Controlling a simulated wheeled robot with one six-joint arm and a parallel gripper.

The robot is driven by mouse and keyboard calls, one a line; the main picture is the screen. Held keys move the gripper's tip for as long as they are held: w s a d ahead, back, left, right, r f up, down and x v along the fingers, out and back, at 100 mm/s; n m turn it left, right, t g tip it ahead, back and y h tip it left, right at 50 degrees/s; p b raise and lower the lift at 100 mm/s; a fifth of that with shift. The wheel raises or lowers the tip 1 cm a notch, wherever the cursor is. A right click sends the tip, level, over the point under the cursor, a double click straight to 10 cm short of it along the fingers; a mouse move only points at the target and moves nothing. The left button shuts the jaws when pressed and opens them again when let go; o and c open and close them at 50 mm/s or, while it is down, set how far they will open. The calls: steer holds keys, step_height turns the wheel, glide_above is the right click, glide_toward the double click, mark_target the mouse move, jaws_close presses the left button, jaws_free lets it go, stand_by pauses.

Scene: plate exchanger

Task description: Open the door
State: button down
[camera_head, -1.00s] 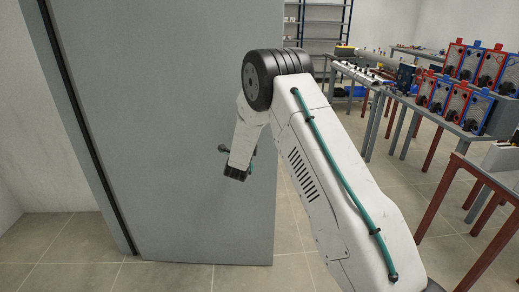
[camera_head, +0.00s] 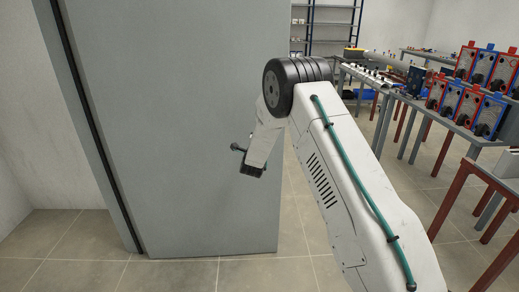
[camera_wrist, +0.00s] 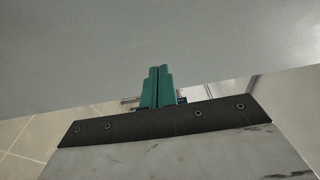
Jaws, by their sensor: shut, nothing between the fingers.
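The door (camera_head: 180,130) is a large flat grey panel filling the left and middle of the head view. Its right edge stands clear, with the room showing beyond it. My gripper (camera_wrist: 157,75) shows in the wrist view as two teal fingers pressed together, with nothing between them, against the grey surface. In the head view the end of my arm is in front of the door, near its right edge, and the fingertips are hidden. A dark round-ended rod (camera_head: 237,147) shows just left of my wrist; I cannot tell whether it is the door's handle.
A dark vertical strip (camera_head: 95,140) runs along the door's left side, next to a pale wall (camera_head: 30,120). To the right are workbenches with red and blue units (camera_head: 455,100) and a shelf rack (camera_head: 325,25) behind. Tiled floor (camera_head: 305,240) is clear beside the door.

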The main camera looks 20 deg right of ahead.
steer(key=s+d+v, duration=0.1)
steer(key=d+v, duration=0.1)
steer(key=v, duration=0.9)
steer(key=s+a+f+n+g+y, duration=0.2)
steer(key=a+f+n+g+y, duration=0.15)
steer(key=f+n, duration=0.4)
steer(key=s+a+n+g+y, duration=0.5)
steer(key=s, duration=0.4)
steer(key=s+r+n+g, duration=0.2)
steer(key=s+r, duration=0.6)
steer(key=s, duration=0.5)
steer(key=s+r+n+g, duration=0.2)
steer(key=s+r+n, duration=0.3)
steer(key=s+r, duration=0.4)
steer(key=s+r+n+g, duration=0.2)
steer(key=s+r, duration=0.6)
steer(key=s, duration=1)
steer(key=shift+s+a+r+n, duration=0.25)
steer(key=shift+r+n, duration=0.15)
steer(key=shift+n, duration=0.65)
